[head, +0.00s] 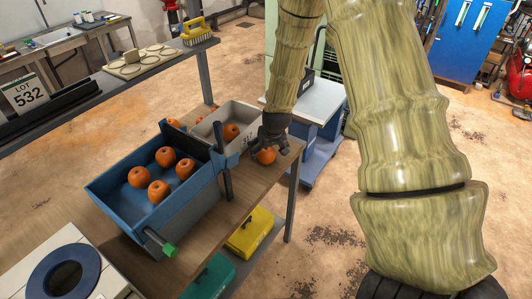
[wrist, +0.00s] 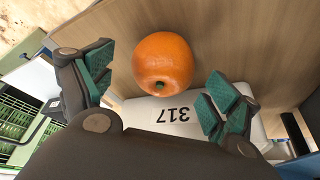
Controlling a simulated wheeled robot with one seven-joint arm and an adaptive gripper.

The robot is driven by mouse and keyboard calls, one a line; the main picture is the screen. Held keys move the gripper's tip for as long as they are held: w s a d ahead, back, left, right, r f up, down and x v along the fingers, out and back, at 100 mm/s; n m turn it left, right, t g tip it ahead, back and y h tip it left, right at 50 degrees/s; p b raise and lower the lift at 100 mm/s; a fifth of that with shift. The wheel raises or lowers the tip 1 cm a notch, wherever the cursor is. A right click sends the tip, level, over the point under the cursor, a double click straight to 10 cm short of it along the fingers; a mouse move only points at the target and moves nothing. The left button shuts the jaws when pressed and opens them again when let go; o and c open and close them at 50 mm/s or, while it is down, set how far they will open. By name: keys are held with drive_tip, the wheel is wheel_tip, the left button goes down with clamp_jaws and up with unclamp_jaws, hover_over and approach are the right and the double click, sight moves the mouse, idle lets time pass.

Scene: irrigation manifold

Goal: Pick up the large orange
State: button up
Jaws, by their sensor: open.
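An orange (head: 266,156) sits on the wooden tabletop near its right end, outside the bins, directly below my gripper (head: 270,138). In the wrist view this orange (wrist: 163,63) shows whole, with its dark stem end towards the camera, between and slightly beyond the open fingers of my gripper (wrist: 162,84). Neither finger visibly touches it. Several other oranges (head: 159,190) lie in the blue crate, and at least one orange (head: 231,131) lies in the grey bin. I cannot tell by size alone which orange is the large one.
The blue crate (head: 112,192) and the grey bin (head: 206,127) stand left of my gripper; the bin's wall, marked 317 (wrist: 195,110), is close to the orange. A dark upright post (head: 227,175) rises at the table's front edge. Yellow (head: 250,233) and green bins sit below.

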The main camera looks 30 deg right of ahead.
drive_tip(key=shift+p+x, duration=0.45)
drive_tip(key=shift+x, duration=1.05)
drive_tip(key=shift+s+a, duration=0.1)
drive_tip(key=c, duration=1.1)
